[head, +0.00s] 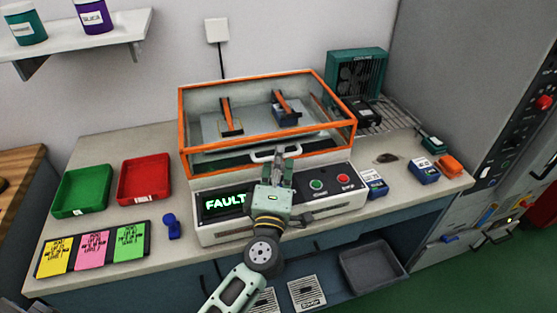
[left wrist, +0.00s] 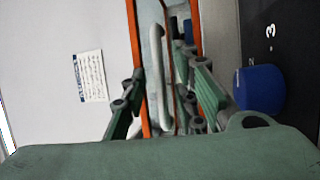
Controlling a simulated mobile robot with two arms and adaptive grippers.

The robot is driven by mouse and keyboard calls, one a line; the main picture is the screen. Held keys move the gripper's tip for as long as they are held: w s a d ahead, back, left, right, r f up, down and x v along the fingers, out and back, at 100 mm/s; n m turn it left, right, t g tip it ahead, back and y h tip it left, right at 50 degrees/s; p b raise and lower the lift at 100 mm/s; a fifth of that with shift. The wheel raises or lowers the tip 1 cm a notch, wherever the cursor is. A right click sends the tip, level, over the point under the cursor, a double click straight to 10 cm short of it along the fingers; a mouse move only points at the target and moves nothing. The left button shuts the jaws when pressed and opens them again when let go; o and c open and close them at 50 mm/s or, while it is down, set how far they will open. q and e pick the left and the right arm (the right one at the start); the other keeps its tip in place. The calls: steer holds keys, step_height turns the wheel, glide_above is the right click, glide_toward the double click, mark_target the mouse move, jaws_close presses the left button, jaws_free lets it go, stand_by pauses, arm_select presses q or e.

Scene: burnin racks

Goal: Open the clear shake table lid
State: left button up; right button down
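The shake table (head: 330,203) stands on the bench, its display reading FAULT. Its clear lid with an orange frame (head: 181,125) is down over the plate. A white handle (head: 261,156) is on the lid's front edge. My left gripper (head: 281,160) is in front of the lid at the handle. In the left wrist view, my left gripper (left wrist: 165,110) has its fingers apart, with the white handle (left wrist: 154,75) between them; I cannot tell whether either finger touches it. The orange frame (left wrist: 139,60) also shows there. My right gripper is not in view.
Green (head: 83,190) and red (head: 145,179) trays and coloured note cards (head: 93,249) lie left of the shake table. Small blue devices (head: 423,171) and a teal fan unit (head: 357,68) are on the right. A shelf (head: 80,40) hangs at upper left.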

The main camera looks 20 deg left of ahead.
arm_select(q)
jaws_close()
stand_by(0.6)
